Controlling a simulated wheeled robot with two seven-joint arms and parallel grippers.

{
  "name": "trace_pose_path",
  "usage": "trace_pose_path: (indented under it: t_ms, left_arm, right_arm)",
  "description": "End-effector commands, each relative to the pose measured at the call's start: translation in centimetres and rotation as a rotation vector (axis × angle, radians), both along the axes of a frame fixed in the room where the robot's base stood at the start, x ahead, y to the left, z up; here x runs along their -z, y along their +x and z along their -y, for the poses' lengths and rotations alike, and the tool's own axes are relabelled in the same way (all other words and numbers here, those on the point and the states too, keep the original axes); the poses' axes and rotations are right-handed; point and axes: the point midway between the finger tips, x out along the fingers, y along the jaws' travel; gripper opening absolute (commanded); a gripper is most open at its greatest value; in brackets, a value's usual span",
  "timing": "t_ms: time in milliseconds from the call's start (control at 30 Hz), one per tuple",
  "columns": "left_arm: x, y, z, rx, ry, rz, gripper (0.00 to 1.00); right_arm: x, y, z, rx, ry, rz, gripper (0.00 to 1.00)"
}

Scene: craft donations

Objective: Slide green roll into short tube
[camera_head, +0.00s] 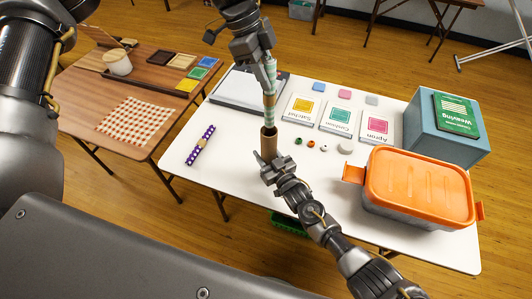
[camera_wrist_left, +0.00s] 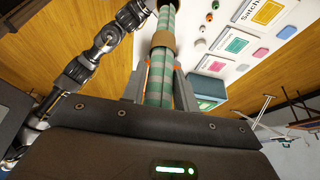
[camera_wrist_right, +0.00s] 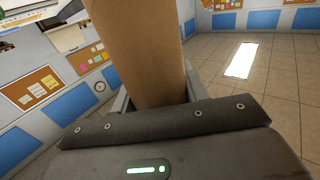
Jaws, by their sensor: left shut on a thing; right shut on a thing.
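The green roll (camera_head: 269,116), striped in light and darker green, hangs upright from my left gripper (camera_head: 269,66). That gripper is shut on its upper part. A brown band encircles the roll partway down; the roll (camera_wrist_left: 158,82) and band also show in the left wrist view. The short tube (camera_head: 269,146) is plain brown card with a dark open top. It stands upright in my right gripper (camera_head: 268,164), shut on its lower part, and fills much of the right wrist view (camera_wrist_right: 140,50). The roll's lower end is at the tube's mouth; I cannot tell whether it is inside.
The white table (camera_head: 235,190) carries a purple dotted strip (camera_head: 200,146), pattern cards (camera_head: 341,117), small beads and a grey tray (camera_head: 245,87). An orange-lidded box (camera_head: 420,185) and a blue box (camera_head: 440,125) stand right. A wooden table (camera_head: 140,80) is left.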

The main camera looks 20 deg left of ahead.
Motion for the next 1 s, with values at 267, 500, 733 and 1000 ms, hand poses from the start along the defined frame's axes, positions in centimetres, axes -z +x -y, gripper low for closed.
trace_pose_path:
  t_ms: [267,500,733,1000]
  left_arm:
    - [0.23,0.00,-0.01,0.000,0.000,0.000,0.07]
    - [0.25,-0.01,-0.01,0.000,0.000,0.000,0.07]
    - [0.69,-0.03,0.03,0.000,-0.001,-0.001,0.07]
    - [0.82,0.00,0.03,0.001,-0.001,0.000,0.07]
  right_arm:
    - [0.04,-0.01,0.02,0.000,-0.001,-0.001,0.21]
    - [0.04,0.00,0.01,0.000,-0.001,-0.001,0.21]
    - [0.04,-0.01,0.02,0.000,-0.001,-0.001,0.21]
    - [0.04,-0.01,0.02,0.000,-0.001,-0.001,0.21]
